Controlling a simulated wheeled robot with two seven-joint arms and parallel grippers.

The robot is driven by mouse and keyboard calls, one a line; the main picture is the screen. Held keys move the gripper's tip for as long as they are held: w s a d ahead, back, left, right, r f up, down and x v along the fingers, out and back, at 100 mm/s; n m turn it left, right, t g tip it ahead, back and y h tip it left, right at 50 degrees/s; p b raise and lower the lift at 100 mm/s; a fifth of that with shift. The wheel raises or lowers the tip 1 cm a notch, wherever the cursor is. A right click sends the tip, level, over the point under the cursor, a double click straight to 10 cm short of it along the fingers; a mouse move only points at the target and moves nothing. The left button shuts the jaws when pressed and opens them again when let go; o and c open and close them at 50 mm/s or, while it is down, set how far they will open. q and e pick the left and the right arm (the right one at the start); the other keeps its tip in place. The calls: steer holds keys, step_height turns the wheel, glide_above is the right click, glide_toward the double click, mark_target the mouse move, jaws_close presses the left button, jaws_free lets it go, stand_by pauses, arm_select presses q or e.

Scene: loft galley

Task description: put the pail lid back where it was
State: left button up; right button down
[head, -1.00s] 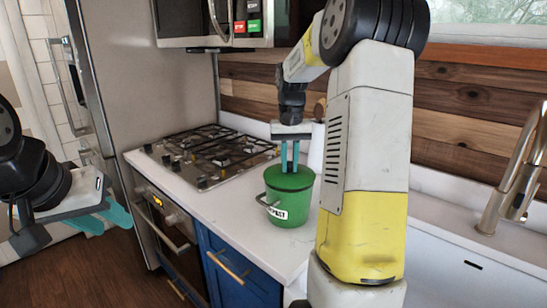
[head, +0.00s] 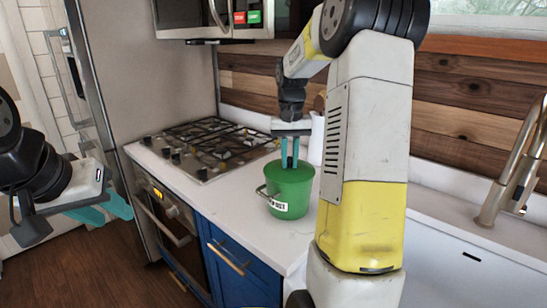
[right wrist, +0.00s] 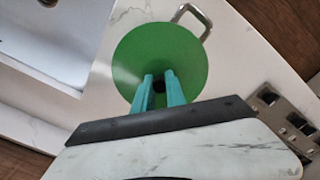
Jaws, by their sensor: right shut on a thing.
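The green pail (head: 287,194) with a white label and a side handle stands upright on the white counter, to the right of the stove. Its green lid (head: 276,171) is at the top of the pail; whether it is fully seated I cannot tell. My right gripper (head: 290,164) points straight down over the lid. In the right wrist view its teal fingers (right wrist: 159,90) are shut on the lid's small dark knob, and the round lid (right wrist: 150,55) fills the middle. My left gripper (head: 106,209) is open and empty at the left, away from the counter.
The stove (head: 205,148) is left of the pail, with an oven below. A sink (head: 470,255) and tap (head: 510,165) are at the right. A white roll (head: 317,140) stands behind the pail.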

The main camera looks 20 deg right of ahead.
mark_target(290, 157)
steer(key=shift+f, duration=0.2)
steer(key=c, duration=1.3)
jaws_free()
step_height(290, 157, up, 7)
steer(key=shift+r, duration=0.2)
steer(key=shift+a+r, duration=0.1)
steer(key=shift+r, duration=0.25)
steer(key=s+a+n+t, duration=0.1)
steer(key=s+a+t, duration=0.1)
steer(key=s+a, duration=0.2)
steer(key=s+a+n+t+y, duration=0.1)
steer(key=s+a, duration=0.3)
steer(key=s, duration=0.7)
steer(key=s+a+n+t+y, duration=0.1)
steer(key=s+a+t, duration=0.2)
steer(key=s, duration=0.4)
steer(key=shift+s+a, duration=0.25)
steer(key=shift+a, duration=0.4)
